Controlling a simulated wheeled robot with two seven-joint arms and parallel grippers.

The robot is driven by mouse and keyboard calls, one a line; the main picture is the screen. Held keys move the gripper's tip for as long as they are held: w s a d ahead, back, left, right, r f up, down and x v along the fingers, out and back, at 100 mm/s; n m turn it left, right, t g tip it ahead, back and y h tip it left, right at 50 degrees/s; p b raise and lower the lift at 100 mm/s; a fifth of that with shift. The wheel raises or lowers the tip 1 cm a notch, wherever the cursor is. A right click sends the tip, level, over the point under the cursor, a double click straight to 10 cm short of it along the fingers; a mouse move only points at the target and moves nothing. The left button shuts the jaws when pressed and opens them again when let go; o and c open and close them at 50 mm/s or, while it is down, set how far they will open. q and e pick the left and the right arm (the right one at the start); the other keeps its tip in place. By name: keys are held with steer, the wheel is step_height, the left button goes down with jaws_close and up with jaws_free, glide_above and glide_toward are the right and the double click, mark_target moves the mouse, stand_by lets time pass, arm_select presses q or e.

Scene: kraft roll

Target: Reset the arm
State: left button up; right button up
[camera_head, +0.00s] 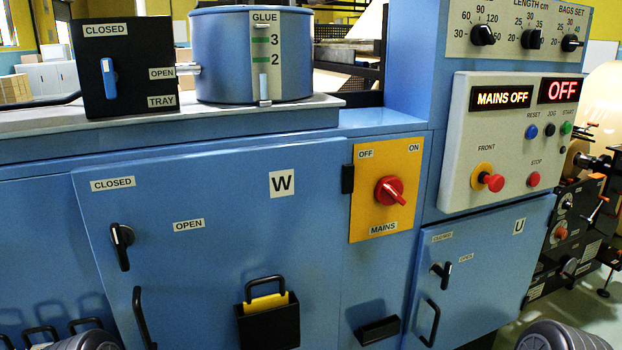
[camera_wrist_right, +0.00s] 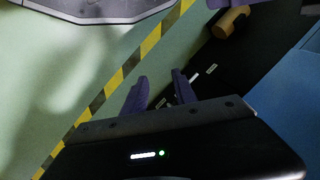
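My right gripper (camera_wrist_right: 160,76) shows in the right wrist view. Its two purple fingers stand apart with nothing between them, above the floor beside a dark machine part. In the head view only grey rounded parts of my arms show at the bottom left and bottom right edges. Neither gripper shows in the head view, and my left gripper is in no view.
A blue machine fills the head view, with door W (camera_head: 210,240), door U (camera_head: 485,270), a yellow mains switch plate (camera_head: 365,215), a button panel (camera_head: 510,140) and a glue pot (camera_head: 220,60). Yellow-black floor tape (camera_wrist_right: 128,70) crosses the wrist view.

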steer(key=s+a+f+g, duration=0.2)
steer(key=s+f, duration=0.2)
steer(key=s, duration=0.4)
step_height(320, 180, up, 17)
steer(key=w+p, duration=0.1)
steer(key=p, duration=1.5)
steer(key=shift+w+d, duration=0.15)
steer(key=shift+w, duration=0.1)
